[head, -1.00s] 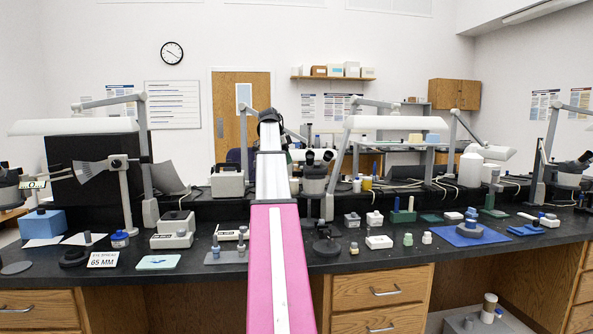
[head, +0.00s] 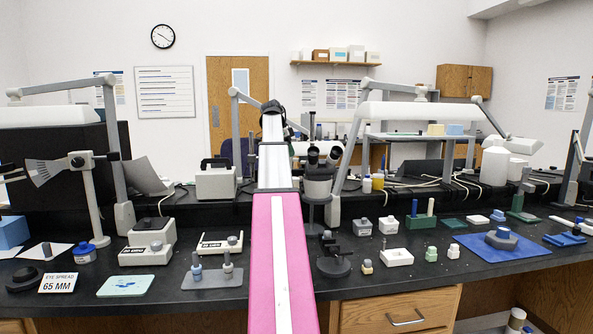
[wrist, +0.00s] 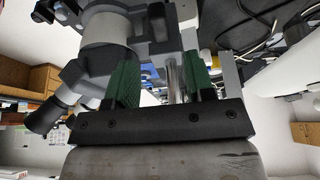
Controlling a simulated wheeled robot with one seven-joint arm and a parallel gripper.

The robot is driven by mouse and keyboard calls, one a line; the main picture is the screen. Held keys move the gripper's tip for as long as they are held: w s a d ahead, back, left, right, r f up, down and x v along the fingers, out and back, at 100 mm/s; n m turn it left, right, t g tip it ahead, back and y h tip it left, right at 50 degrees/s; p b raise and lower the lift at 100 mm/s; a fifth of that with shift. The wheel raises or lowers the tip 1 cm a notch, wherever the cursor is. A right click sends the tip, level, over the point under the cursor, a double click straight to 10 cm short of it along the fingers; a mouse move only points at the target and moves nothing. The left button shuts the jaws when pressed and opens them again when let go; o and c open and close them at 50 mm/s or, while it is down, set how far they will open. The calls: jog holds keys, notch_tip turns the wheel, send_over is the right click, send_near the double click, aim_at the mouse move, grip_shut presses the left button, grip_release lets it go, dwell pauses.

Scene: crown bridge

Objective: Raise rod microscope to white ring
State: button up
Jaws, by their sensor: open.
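The rod microscope (head: 318,178) stands at the back middle of the bench, its grey head and dark eyepieces just right of my arm. In the wrist view its grey body (wrist: 108,50) fills the upper left, with an eyepiece (wrist: 45,118) at the lower left. My gripper (wrist: 160,78) is open, with green finger pads. A shiny vertical rod (wrist: 172,80) shows in the space between the pads; I cannot tell whether they touch it. In the head view my arm hides part of the microscope and the fingertips cannot be made out. I cannot pick out a white ring on the rod.
A lamp arm (head: 350,155) rises close right of the microscope, under a long white lamp hood (head: 420,115). A white box device (head: 215,182) stands to its left. A black round stand (head: 333,265) and several small containers lie in front. Cables (head: 455,180) run behind.

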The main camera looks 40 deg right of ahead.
jog(key=x, duration=0.8)
jog(key=shift+d+f, duration=0.1)
jog(key=shift+f, duration=0.2)
jog(key=shift+r, duration=0.1)
grip_shut()
